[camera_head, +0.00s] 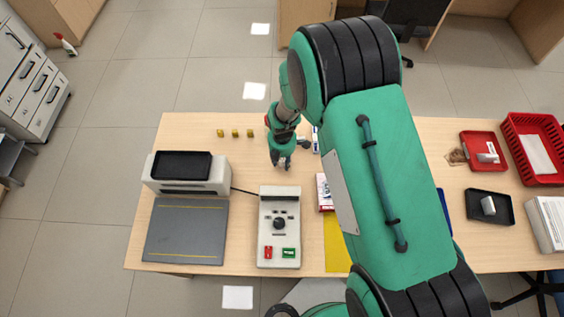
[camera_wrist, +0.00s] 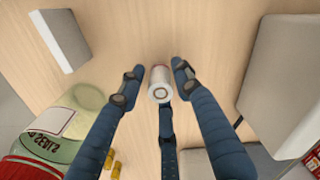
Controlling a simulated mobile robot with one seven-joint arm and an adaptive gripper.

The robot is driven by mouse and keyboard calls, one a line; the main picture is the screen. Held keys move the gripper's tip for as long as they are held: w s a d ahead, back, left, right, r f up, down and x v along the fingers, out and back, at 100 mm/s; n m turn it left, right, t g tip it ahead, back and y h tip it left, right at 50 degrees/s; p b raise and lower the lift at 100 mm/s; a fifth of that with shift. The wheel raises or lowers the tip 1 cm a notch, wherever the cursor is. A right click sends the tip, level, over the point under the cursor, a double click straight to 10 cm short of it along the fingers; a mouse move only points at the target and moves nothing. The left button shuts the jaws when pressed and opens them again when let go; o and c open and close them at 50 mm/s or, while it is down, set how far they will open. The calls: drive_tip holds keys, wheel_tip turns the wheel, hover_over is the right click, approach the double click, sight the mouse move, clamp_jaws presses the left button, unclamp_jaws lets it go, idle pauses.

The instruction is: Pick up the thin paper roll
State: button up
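A small white paper roll (camera_wrist: 160,84) with a dark hollow core and a reddish band near its far end shows in the wrist view, on the wooden counter. My gripper (camera_wrist: 159,83) has its dark blue fingers spread, two at the sides of the roll and a third below it in the picture. Gaps show between the side fingers and the roll; whether the third finger touches it I cannot tell. In the head view my gripper (camera_head: 283,163) points down over the counter (camera_head: 185,124), behind the grey-white control box, and the roll cannot be made out there.
The control box (camera_head: 279,205) and several small yellow blocks (camera_head: 235,133) lie near my gripper.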

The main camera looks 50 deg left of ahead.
sight(282, 159)
drive_tip(key=c, duration=0.4)
drive_tip(key=shift+r, duration=0.1)
drive_tip(key=shift+r+p, duration=0.4)
drive_tip(key=shift+r, duration=4.55)
